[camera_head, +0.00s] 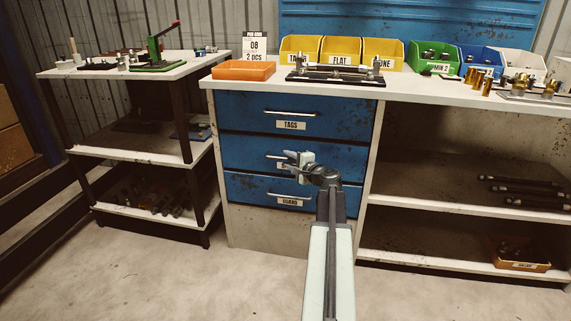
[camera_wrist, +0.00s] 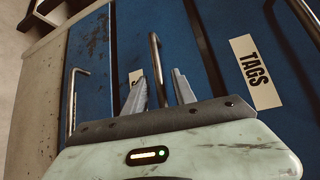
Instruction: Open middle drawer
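The middle drawer (camera_head: 240,151) is a scuffed blue front in the white cabinet, flush between the TAGS drawer (camera_head: 240,108) above and the GUARD drawer (camera_head: 240,187) below. My gripper (camera_head: 290,157) is in front of the middle drawer and hides part of its handle and label. In the wrist view the scene is turned on its side. There the metal bar handle (camera_wrist: 154,55) of the middle drawer lies between the two grey fingertips of my gripper (camera_wrist: 156,82), which stand apart. I cannot tell whether either finger touches the handle.
The TAGS handle (camera_head: 289,113) is above and the GUARD handle (camera_head: 289,197) below my gripper. The white worktop (camera_head: 430,92) carries coloured bins and metal fittings. A shelf unit (camera_head: 130,147) stands to the left. The floor in front is clear.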

